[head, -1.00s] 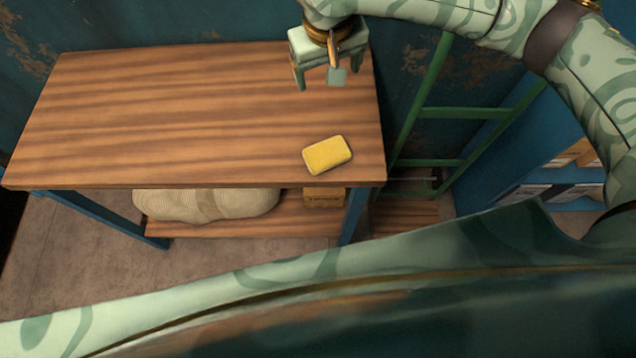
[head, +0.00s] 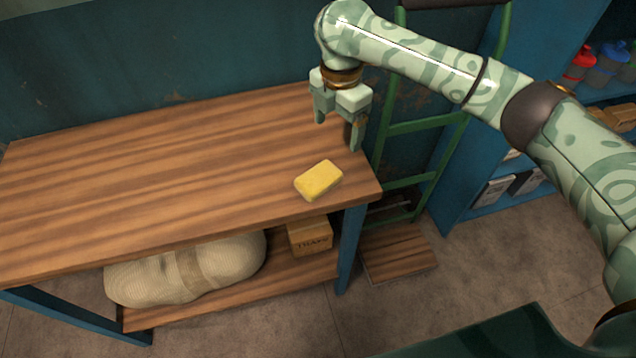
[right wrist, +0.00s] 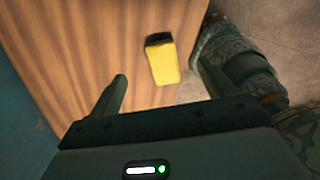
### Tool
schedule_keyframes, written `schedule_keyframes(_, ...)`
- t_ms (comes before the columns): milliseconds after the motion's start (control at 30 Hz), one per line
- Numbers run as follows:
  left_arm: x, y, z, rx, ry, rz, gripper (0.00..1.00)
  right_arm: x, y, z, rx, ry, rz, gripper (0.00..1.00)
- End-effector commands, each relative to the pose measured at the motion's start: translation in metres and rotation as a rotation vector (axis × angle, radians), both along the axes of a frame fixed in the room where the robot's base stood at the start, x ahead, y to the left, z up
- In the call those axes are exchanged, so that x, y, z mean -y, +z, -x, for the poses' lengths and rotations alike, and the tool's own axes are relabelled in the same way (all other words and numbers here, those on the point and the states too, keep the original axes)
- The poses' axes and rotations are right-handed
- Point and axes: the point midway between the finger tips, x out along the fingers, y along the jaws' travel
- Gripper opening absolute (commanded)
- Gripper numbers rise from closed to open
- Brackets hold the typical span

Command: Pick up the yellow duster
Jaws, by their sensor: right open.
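The yellow duster (head: 319,180) is a small block lying flat on the wooden table (head: 150,165), near its right front corner. It also shows in the right wrist view (right wrist: 163,63), with a dark strip along one end. My right gripper (head: 336,136) is open and empty. It hangs above the table, just behind the duster and apart from it. In the right wrist view the duster appears beyond the fingers, between them. My left gripper is not in view.
A lower shelf under the table holds a pale sack (head: 185,272) and a cardboard box (head: 310,237). A green hand truck (head: 425,125) stands right of the table, beside a blue shelf unit (head: 465,185). The table left of the duster is clear.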

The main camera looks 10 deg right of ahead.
Motion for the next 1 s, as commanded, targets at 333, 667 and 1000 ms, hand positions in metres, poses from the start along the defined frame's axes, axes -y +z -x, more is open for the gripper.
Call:
schedule_keyframes(333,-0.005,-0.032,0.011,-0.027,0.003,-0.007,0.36,-0.001,-0.065,0.0,-0.002,-0.002,-0.001,0.82)
schedule_keyframes(667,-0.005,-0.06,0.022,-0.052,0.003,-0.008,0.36,-0.007,-0.107,0.003,-0.006,-0.001,-0.001,0.82)
schedule_keyframes(1000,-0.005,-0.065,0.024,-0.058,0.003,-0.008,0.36,-0.006,-0.116,0.002,0.002,0.0,-0.001,0.79)
